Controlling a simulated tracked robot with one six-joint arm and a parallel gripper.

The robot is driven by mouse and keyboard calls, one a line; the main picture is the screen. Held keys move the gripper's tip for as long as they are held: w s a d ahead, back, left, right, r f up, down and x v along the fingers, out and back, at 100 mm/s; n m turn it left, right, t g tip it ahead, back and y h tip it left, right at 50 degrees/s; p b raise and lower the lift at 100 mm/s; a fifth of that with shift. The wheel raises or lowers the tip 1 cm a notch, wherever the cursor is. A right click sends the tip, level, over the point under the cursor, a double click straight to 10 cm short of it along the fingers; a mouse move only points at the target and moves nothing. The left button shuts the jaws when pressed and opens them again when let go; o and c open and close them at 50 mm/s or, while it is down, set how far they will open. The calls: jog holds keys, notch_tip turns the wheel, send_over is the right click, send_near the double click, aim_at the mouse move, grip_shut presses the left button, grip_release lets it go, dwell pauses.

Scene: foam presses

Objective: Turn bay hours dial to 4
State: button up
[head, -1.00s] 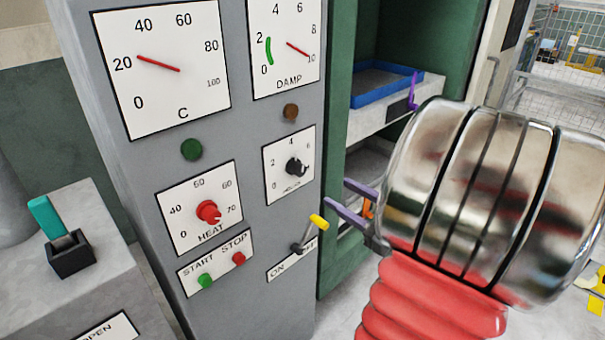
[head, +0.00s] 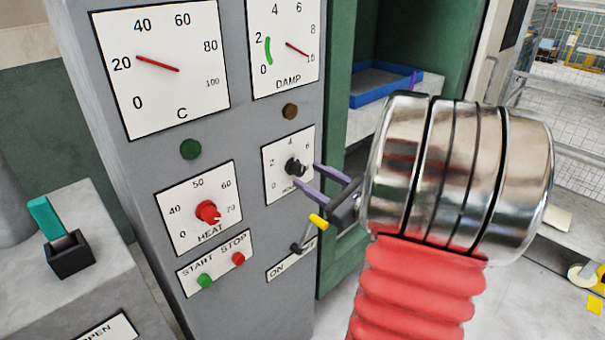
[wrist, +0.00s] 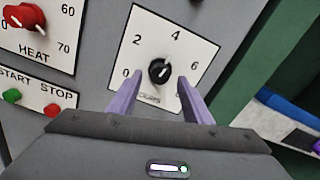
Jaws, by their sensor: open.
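The hours dial (head: 294,166) is a black knob on a white plate marked 0, 2, 4, 6, on the grey panel. Its lower label is too small and partly covered to read. In the wrist view the knob (wrist: 159,71) has a pale mark slanting toward upper right, roughly between 4 and 6; the exact reading is unclear. My gripper (head: 307,176) is open, its purple fingers just right of the dial in the head view. In the wrist view the fingers (wrist: 160,82) lie either side of the knob and a little below it, apart from it.
A red HEAT knob (head: 207,212) and START and STOP buttons (head: 238,258) are to the left. A blue tray (head: 385,88) sits on the green press's shelf at right.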

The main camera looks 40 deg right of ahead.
aim_at(301, 172)
jog(key=shift+w+a, duration=0.1)
jog(key=shift+w, duration=1.65)
jog(key=shift+c, duration=0.7)
jog(key=c, duration=0.9)
